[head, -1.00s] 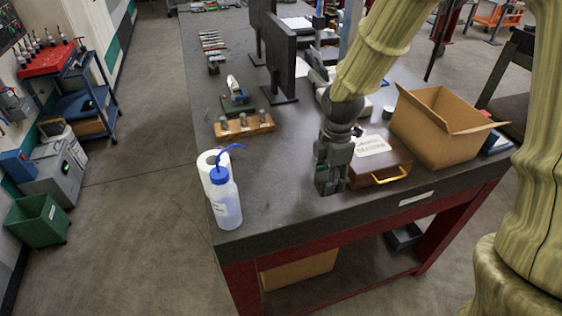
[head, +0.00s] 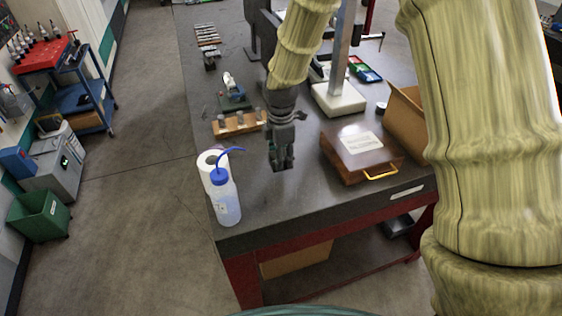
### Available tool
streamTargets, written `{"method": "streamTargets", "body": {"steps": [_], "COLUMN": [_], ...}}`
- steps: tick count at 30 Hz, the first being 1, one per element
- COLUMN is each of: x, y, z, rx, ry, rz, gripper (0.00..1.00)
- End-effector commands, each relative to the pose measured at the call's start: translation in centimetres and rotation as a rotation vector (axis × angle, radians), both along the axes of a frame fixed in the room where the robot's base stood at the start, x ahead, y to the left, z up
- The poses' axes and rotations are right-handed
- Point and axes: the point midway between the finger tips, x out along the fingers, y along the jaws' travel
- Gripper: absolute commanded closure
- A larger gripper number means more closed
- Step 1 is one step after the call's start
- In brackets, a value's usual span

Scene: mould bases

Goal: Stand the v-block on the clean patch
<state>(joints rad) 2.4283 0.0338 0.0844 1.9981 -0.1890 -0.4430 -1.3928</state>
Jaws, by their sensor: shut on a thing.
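My gripper (head: 282,163) points down over the front part of the dark table, between the wash bottle and the brown case. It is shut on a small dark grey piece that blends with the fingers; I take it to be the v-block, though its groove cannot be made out. Whether the piece touches the table cannot be told. I cannot pick out the clean patch on the dark table top (head: 262,205).
A wash bottle (head: 226,200) and a paper roll (head: 206,165) stand left of my gripper. A brown case (head: 350,163) and a cardboard box (head: 404,125) are at right. A wooden block with pins (head: 226,128) lies behind. The table's front strip is clear.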

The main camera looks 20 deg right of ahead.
Motion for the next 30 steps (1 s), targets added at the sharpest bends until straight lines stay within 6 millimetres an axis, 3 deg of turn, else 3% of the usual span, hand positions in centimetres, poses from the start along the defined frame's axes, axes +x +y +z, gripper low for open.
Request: {"method": "streamTargets", "body": {"steps": [16,29,30], "x": [0.0,0.0,0.0], "y": [0.0,0.0,0.0], "z": [-3.2,-3.7,-3.8], "rx": [0.0,0.0,0.0], "ry": [-0.001,-0.002,-0.001], "rz": [0.0,0.0,0.0], "gripper": [1.0,1.0,0.52]}}
